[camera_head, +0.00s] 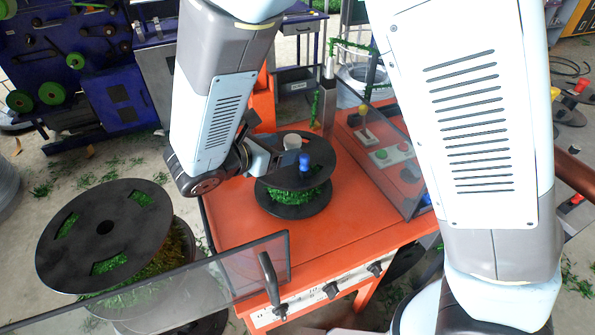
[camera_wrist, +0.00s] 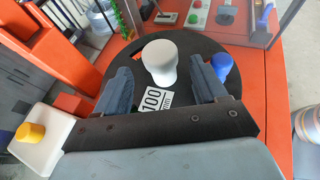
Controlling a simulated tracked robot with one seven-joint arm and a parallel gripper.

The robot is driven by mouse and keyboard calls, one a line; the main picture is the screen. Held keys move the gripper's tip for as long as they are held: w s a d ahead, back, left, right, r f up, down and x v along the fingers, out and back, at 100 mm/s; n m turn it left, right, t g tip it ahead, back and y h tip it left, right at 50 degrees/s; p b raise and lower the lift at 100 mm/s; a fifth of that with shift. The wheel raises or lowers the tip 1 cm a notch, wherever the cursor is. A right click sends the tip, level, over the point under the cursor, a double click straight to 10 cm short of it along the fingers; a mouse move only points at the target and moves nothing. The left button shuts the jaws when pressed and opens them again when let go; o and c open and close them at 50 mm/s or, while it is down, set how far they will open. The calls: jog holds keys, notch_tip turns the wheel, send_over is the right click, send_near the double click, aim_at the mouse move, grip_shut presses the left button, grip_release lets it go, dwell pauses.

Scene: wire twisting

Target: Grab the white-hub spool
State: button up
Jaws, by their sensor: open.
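The white-hub spool has black flanges and green wire (camera_head: 292,197) and lies flat on the orange machine table (camera_head: 245,232). Its white hub (camera_head: 292,141) stands up from the top flange. In the wrist view the white hub (camera_wrist: 160,60) is between the two fingers of my gripper (camera_wrist: 158,72), with a gap on each side. My gripper is open, over the top flange (camera_wrist: 215,52). In the head view my gripper (camera_head: 270,155) comes in from the left, and its fingertips are partly hidden. A label reading 100 lies on the flange near my palm.
A blue knob (camera_wrist: 221,66) stands just outside my right finger. A clear panel with a handle (camera_head: 268,278) fronts the table; another clear panel (camera_head: 390,150) is at right. A larger black spool (camera_head: 105,228) stands at left. A control box (camera_head: 393,154) has red and green buttons.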

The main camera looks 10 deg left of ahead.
aim_at(298, 144)
jog(key=x, duration=0.6)
jog(key=shift+w+d, duration=0.1)
jog(key=shift+c, duration=0.5)
grip_shut()
dwell(0.4)
